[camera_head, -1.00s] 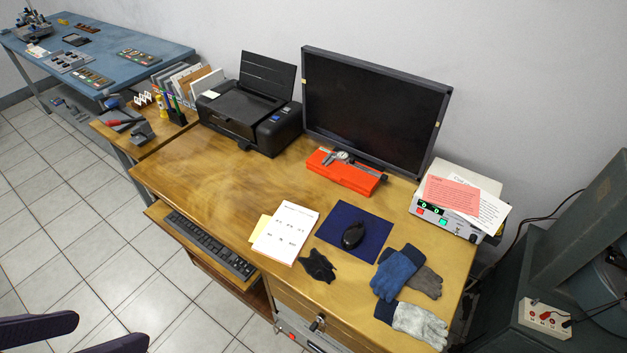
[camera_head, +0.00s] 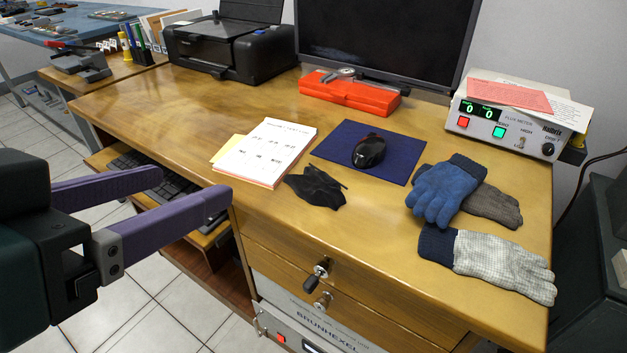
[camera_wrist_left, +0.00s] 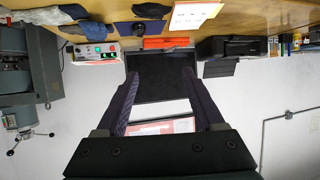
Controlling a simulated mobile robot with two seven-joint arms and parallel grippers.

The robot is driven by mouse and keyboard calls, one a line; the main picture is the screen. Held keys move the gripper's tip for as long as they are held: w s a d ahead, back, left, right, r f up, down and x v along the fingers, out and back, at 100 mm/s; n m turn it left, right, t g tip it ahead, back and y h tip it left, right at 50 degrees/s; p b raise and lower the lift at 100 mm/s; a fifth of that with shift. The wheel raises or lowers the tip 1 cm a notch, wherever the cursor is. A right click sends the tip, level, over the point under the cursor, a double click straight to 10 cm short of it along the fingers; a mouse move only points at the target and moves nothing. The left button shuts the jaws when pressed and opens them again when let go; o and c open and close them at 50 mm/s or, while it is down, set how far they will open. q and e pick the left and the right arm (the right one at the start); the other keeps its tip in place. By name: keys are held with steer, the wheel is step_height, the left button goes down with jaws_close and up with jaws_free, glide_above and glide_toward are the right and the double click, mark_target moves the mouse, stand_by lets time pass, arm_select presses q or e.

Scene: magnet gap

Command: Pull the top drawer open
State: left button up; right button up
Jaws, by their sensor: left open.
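My right gripper is not in view.
The desktop (camera_head: 165,110) holds a notepad (camera_head: 265,152), a black cloth-like item (camera_head: 316,187), a mouse on a blue mat (camera_head: 340,137) and gloves (camera_head: 490,262). A keyboard shelf (camera_head: 205,236) sticks out left of the drawers. A metal instrument (camera_head: 300,330) sits below them.

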mark_target(307, 291)
arm_select(q)
steer(key=w+d+f+m+t+h+b, duration=0.1)
steer(key=d+f+h+b, duration=0.2)
steer(key=f+b, duration=1.25)
steer(key=w+d+f+m+t+h+b, duration=0.1)
steer(key=d+f+m+t+h+b, duration=0.15)
steer(key=f+b, duration=1.3)
steer(key=shift+n+g, duration=0.35)
steer(key=shift+n, duration=0.1)
steer(key=w+d+r+b, duration=0.1)
steer(key=w+b, duration=0.1)
steer(key=w+d+r+b, duration=0.1)
steer(key=d+b, duration=0.1)
steer(key=w+d+r+b, duration=0.1)
steer(key=w+b, duration=0.1)
steer(key=shift+w+d, duration=0.15)
steer(key=shift+w, duration=0.15)
steer(key=shift+p+x, duration=0.7)
steer(key=shift+x, duration=0.2)
steer(key=shift+w+d, duration=0.2)
steer(key=shift+w, duration=0.15)
steer(key=shift+c, duration=0.9)
steer(key=c, duration=0.9)
jaws_close()
steer(key=shift+s+a+r, duration=0.1)
